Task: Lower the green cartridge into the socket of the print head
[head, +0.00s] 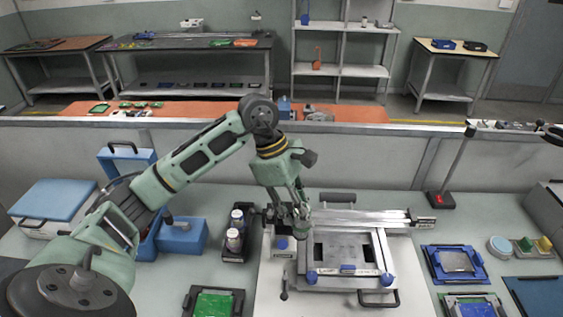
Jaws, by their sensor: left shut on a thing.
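My left gripper (298,212) points down over the left side of a metal frame machine (380,250). It is shut on a small greenish thing, which I take to be the green cartridge (303,214); the fingers cover much of it. A metal rail (365,219) crosses the back of the machine, and its left end lies by my gripper. The print head and its socket are not clear, hidden around my gripper. I cannot tell whether the cartridge touches anything. My right gripper is not in view.
A black holder (246,255) with white bottles stands left of the machine. A green board (213,303) lies in a dark fixture at the front. Blue fixtures (432,266) stand to the right. A blue-lidded box (50,198) is at the left.

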